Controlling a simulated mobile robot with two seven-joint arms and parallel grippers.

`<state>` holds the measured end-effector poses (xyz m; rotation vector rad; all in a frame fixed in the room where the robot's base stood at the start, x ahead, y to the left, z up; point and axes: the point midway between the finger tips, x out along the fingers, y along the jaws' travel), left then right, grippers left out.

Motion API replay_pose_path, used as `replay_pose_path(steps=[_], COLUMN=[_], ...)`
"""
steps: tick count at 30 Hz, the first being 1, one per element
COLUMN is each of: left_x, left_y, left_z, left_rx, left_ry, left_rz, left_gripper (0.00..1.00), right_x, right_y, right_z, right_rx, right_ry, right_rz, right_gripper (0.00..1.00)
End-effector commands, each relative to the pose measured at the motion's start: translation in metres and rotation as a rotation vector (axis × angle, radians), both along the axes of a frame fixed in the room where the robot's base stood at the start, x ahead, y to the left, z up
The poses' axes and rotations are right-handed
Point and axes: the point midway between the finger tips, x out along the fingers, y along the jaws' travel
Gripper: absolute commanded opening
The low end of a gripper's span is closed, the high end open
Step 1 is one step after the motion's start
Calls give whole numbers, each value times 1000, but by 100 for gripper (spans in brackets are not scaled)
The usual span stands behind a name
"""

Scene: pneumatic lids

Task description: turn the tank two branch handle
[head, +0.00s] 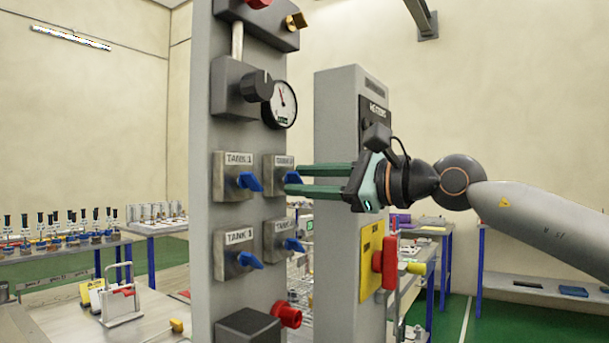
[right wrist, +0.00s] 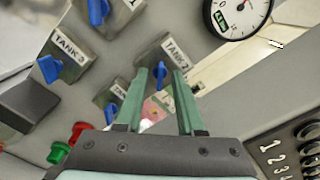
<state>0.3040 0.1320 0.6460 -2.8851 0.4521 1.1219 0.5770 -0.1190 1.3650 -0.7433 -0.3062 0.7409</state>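The tank two branch handle is a blue lever (head: 292,178) on a grey valve block at the upper right of a block of several on the grey panel. Its "TANK 2" label (right wrist: 175,52) shows in the right wrist view. My right gripper (head: 294,179) reaches in from the right with its green fingers apart. Their tips are at the lever, one above and one below it in the head view. In the right wrist view, the blue lever (right wrist: 161,74) shows between the fingertips; I cannot tell whether they touch it. My left gripper is not in view.
The tank one handle (head: 249,182) is to the left; other blue handles (head: 250,260) (head: 293,244) sit below. A regulator knob (head: 257,87) and gauge (head: 280,105) are above. A second grey column (head: 335,100) stands close behind the right gripper, with a red handle (head: 389,262).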

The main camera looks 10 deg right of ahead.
Motion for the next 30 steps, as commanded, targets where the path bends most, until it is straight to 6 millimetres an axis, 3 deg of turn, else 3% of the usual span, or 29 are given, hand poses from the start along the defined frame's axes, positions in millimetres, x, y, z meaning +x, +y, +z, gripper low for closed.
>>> replay_pose_path(steps=[10, 20, 30], left_x=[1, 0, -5], left_y=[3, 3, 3], left_z=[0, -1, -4], left_rx=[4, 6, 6], left_ry=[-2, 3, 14], left_rz=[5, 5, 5], left_gripper=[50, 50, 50], right_x=[4, 3, 3], right_y=[3, 3, 3], right_z=[-1, -1, -1], right_rx=[1, 1, 0], right_ry=[1, 1, 1], right_rz=[0, 0, 1], right_gripper=[38, 2, 0])
